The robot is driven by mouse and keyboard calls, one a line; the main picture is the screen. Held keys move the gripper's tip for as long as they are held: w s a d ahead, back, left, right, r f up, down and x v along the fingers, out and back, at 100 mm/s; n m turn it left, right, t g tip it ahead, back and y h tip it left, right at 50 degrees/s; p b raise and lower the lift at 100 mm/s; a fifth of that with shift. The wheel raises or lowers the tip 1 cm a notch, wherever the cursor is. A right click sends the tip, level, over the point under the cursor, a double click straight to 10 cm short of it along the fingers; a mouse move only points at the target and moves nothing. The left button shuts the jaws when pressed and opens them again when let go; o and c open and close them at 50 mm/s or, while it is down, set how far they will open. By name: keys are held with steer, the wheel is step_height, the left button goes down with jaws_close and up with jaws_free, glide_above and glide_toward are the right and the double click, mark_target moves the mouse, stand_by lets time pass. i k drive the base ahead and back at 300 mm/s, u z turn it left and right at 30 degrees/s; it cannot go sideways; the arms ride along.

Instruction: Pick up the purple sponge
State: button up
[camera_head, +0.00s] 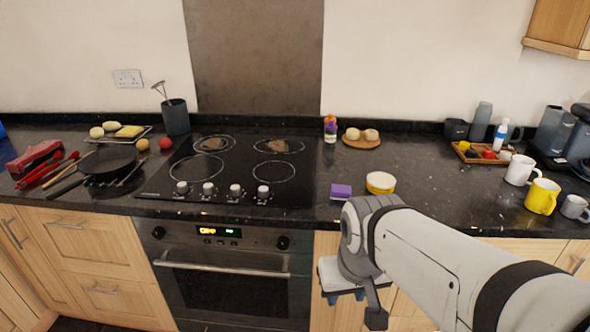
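The purple sponge (341,191) lies on the dark granite counter (420,175), near its front edge and just right of the stove. It is a small block, purple on top. My arm reaches in from the lower right, in front of the counter. Its end, with a dark part (376,312) hanging down, is below and in front of the sponge. The fingers cannot be made out clearly, so I cannot tell whether my gripper is open or shut. The sponge is apart from my arm.
A yellow and white bowl (381,183) stands just right of the sponge. The stove (240,172) with knobs is on the left. A board with two round items (361,136) and a small bottle (330,128) stand behind. Mugs (541,196) and a tray (484,153) are on the right.

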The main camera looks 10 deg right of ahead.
mark_target(338, 192)
steer(key=i, duration=1)
steer(key=u, duration=0.05)
